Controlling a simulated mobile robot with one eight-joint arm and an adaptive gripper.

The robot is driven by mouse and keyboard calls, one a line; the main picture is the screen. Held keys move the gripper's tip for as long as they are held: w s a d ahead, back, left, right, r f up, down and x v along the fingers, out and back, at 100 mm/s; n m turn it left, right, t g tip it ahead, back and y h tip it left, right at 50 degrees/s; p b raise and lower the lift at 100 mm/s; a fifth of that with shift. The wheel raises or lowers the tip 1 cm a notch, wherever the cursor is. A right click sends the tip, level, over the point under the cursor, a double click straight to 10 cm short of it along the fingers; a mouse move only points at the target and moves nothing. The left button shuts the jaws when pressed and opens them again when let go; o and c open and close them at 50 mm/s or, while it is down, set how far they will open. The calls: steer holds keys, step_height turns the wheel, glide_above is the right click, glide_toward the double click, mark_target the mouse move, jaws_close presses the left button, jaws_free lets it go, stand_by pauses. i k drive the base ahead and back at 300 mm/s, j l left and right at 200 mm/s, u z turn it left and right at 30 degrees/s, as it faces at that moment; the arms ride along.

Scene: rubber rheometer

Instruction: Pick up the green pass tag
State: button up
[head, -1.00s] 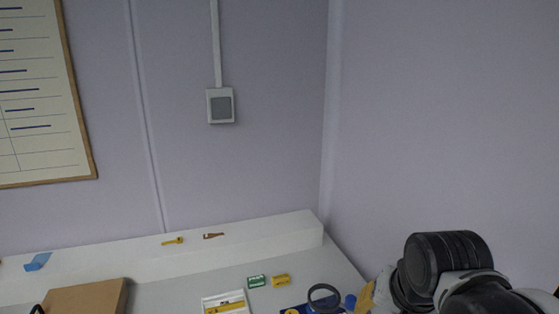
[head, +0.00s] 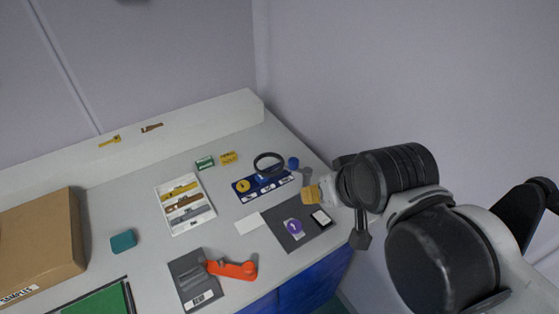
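The green pass tag (head: 205,163) is a small green piece with a pale label, lying flat on the grey bench in the head view. It sits just left of a similar yellow tag (head: 228,157). My arm reaches in from the right, and the end of it, with my gripper (head: 335,190), is well to the right of the green tag and apart from it. The fingers are mostly hidden by the arm's dark joints, so their opening is unclear. A tan piece (head: 311,194) shows at the arm's end; I cannot tell whether it is held.
Near the tags are a blue holder (head: 250,187) with a black ring (head: 268,164) and a white tray (head: 165,219) of strips. An orange-handled tool (head: 235,269), a teal block (head: 123,241) and a cardboard box (head: 38,243) stand nearer. A white ledge (head: 190,122) runs behind.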

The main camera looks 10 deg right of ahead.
mark_target(206, 162)
steer(key=j+z, duration=0.25)
steer(key=j, duration=0.15)
steer(key=k+j+z, duration=0.25)
steer(key=j, duration=0.15)
steer(key=j+z, duration=0.25)
steer(key=j, duration=0.15)
steer(key=k+j+z, duration=0.25)
steer(key=i+j, duration=0.1)
